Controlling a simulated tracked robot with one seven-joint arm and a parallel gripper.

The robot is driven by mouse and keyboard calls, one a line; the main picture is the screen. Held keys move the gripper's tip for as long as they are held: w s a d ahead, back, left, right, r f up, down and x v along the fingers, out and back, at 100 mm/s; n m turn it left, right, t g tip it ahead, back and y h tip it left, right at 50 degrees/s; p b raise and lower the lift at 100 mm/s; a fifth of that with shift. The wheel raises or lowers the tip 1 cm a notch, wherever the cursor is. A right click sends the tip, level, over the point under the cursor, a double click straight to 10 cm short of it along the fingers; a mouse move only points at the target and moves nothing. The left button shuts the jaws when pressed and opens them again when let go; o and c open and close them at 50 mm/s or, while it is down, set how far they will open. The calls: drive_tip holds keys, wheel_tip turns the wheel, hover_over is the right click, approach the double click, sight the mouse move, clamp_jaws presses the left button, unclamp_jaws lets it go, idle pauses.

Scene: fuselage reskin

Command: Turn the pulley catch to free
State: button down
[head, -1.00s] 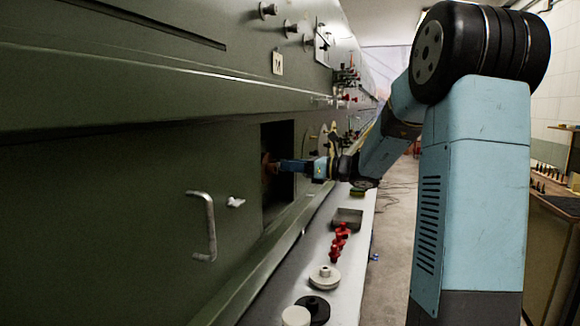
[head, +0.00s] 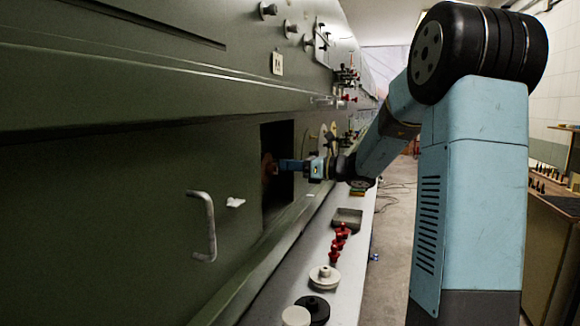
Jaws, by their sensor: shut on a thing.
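My gripper (head: 281,165) reaches from the right into a dark square opening (head: 281,200) in the green fuselage skin. Its jaws are shut on a small part at the opening, which I take to be the pulley catch. A reddish-brown round thing (head: 268,164), perhaps the pulley, shows just beyond the fingertips. The catch is too small and too covered by my fingers to tell its angle.
A C-shaped handle (head: 209,226) and a small white fitting (head: 236,202) stick out of the skin left of the opening. The ledge below holds a grey tray (head: 347,218), red parts (head: 339,243), a cream disc (head: 324,279) and a black disc (head: 314,309).

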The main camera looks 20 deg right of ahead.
drive_tip(key=shift+n, duration=0.4)
drive_tip(key=c, duration=1.3)
unclamp_jaws()
drive_tip(key=shift+d, duration=0.15)
drive_tip(key=v, duration=1.3)
drive_tip(key=shift+s+d, duration=0.2)
drive_tip(key=shift+s, duration=0.05)
drive_tip(key=shift+a, duration=0.1)
